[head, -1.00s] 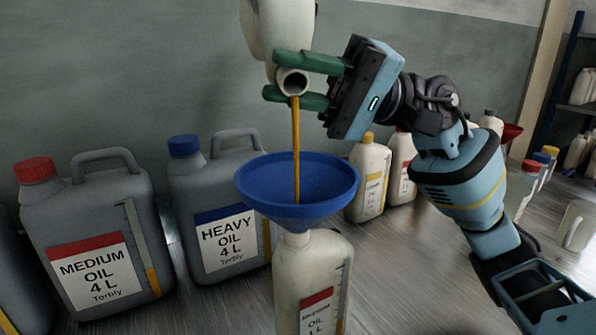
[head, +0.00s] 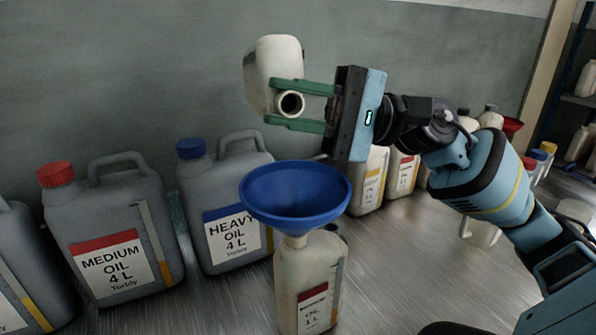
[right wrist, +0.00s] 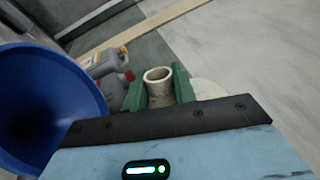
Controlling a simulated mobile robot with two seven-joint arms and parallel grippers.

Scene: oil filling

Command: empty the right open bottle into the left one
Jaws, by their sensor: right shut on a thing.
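The right open bottle (head: 274,62) is white and tilted, its open mouth facing the camera. My right gripper (head: 298,104) is shut on its neck, with a green finger on each side, and holds it above the funnel. No oil stream shows at the mouth. The bottle's neck also shows in the right wrist view (right wrist: 159,88). The left bottle (head: 310,282) is white with a red 1 L label and stands upright on the table. A blue funnel (head: 295,195) sits in its mouth and also fills the left of the right wrist view (right wrist: 45,100). My left gripper is not visible.
A grey medium oil can (head: 110,235) with a red cap and a grey heavy oil can (head: 225,205) with a blue cap stand at the left. Several white bottles (head: 372,180) stand behind at the right. The metal table (head: 410,275) is clear in front right.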

